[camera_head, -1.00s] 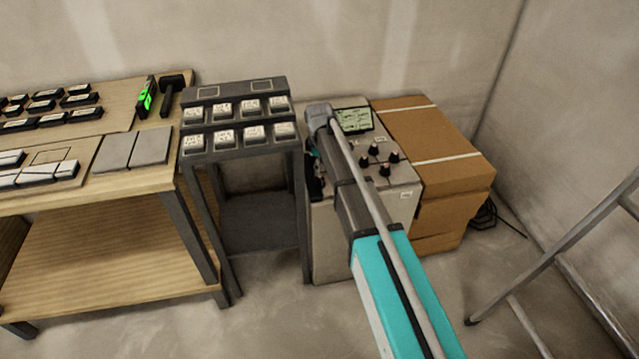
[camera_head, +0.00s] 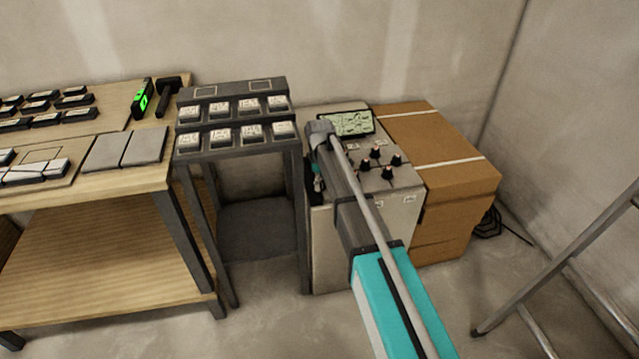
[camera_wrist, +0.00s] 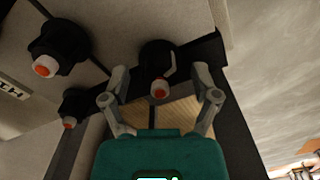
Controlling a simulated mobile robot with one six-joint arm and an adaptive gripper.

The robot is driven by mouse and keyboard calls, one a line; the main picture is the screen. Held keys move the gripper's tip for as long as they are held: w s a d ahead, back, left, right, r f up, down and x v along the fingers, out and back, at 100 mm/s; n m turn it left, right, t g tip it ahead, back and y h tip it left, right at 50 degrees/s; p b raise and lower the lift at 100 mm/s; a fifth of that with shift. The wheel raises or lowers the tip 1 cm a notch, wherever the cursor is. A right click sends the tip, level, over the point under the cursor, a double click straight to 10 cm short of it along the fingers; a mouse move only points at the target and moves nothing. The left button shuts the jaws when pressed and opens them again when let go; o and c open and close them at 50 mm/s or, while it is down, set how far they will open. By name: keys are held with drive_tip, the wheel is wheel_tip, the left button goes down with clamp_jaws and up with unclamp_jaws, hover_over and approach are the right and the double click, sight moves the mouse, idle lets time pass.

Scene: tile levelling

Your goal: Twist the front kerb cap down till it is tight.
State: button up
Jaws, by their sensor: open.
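Several black caps with red-and-white tips stand on the pale cabinet (camera_head: 403,212); a cluster of them (camera_head: 387,173) shows right of my arm in the head view. In the wrist view, one black cap (camera_wrist: 157,57) lies ahead between the fingers of my gripper (camera_wrist: 161,99). The fingers are spread on either side of its red tip, with no clear contact. Two other black caps (camera_wrist: 62,44) (camera_wrist: 74,106) are to the left. I cannot tell which is the front kerb cap or how tight it is. In the head view my arm mostly hides the gripper.
A lit display panel (camera_head: 346,124) is at the cabinet's back. A cardboard box (camera_head: 455,195) stands to the right, and a dark rack (camera_head: 236,115) with labelled blocks to the left. A workbench (camera_head: 85,200) is at far left, a ladder (camera_head: 570,255) at right.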

clamp_jaws()
idle(0.4)
drive_tip(key=shift+m, duration=0.5)
drive_tip(key=m, duration=0.6)
drive_tip(key=shift+m, duration=0.3)
drive_tip(key=m, duration=0.7)
